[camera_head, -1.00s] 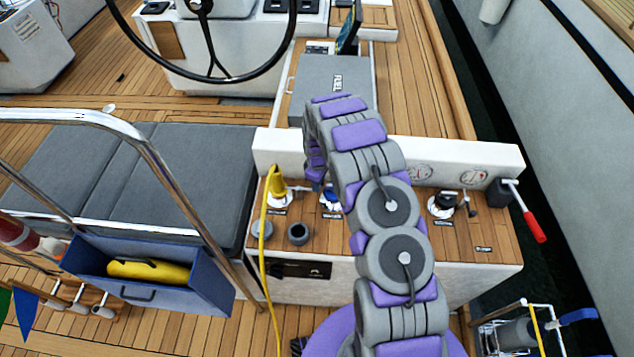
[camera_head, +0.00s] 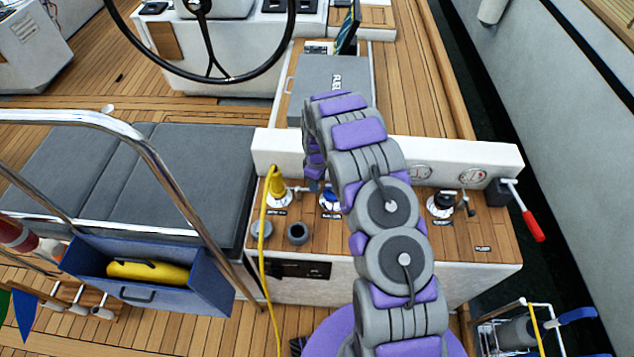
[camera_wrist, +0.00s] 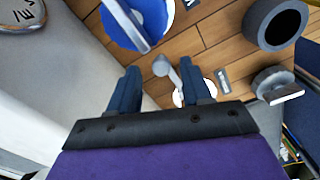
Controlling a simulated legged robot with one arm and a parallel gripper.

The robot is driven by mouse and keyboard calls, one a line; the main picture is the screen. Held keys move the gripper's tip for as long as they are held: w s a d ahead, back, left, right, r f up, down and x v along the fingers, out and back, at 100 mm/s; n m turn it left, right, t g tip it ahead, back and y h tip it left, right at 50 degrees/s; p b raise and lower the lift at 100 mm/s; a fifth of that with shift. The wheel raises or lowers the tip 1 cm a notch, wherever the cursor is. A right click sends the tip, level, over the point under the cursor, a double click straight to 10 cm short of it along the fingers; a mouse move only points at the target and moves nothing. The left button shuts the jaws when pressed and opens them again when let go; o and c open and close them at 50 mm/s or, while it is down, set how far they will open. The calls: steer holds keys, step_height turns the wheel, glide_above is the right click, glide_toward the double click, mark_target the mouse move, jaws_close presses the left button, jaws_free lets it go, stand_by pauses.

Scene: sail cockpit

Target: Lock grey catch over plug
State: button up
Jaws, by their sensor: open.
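A yellow plug (camera_head: 277,186) with a yellow cable stands in a white-based socket at the left of the teak-topped console in the head view. A small grey catch (camera_head: 297,190) sits just right of it. In the wrist view a grey lever with a rounded end, apparently the catch (camera_wrist: 162,66), shows between my fingers, above a partly hidden white base (camera_wrist: 180,96). My gripper (camera_wrist: 161,72) is open, one dark blue finger on each side of the lever. I cannot tell whether either finger touches it. The yellow plug is not visible in the wrist view.
A blue round fitting (camera_wrist: 138,22) lies near my left finger. A grey cup (camera_head: 298,233) stands in front of the plug, with a round grey cap (camera_head: 262,229) beside it. A white upright panel (camera_head: 470,160) backs the console. The yellow cable (camera_head: 264,265) hangs over the front.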

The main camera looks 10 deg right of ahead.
step_height(320, 180, up, 16)
steer(key=p, duration=0.1)
steer(key=shift+r, duration=0.15)
stand_by(0.5)
